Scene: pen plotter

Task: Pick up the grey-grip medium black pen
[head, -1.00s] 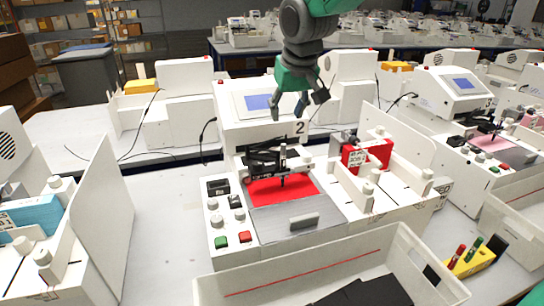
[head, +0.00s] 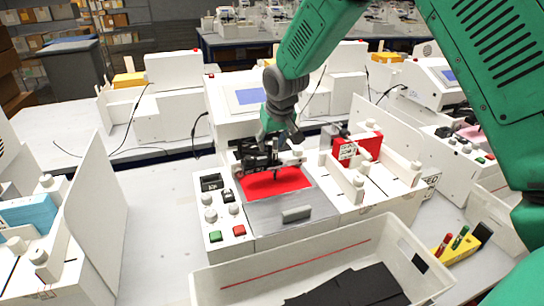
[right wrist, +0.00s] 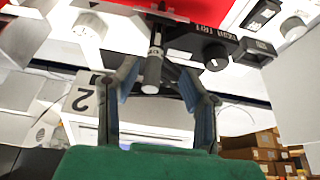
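The pen (right wrist: 153,68), with a grey end and a dark body, stands upright in the black pen carriage (right wrist: 185,38) of plotter 2. In the head view the carriage (head: 256,154) sits over the red sheet (head: 275,184), and my gripper hides most of the pen. My right gripper (head: 278,137) is just above the carriage. In the right wrist view the right gripper (right wrist: 158,88) is open, with one finger on each side of the pen's grey end and visible gaps. My left gripper is not in view.
A yellow holder (head: 462,250) with several pens stands at the lower right. A white bin (head: 240,283) with black sheets is in front of the plotter. A red box (head: 362,148) and white posts stand right of the carriage. Control buttons (head: 212,236) are at the left.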

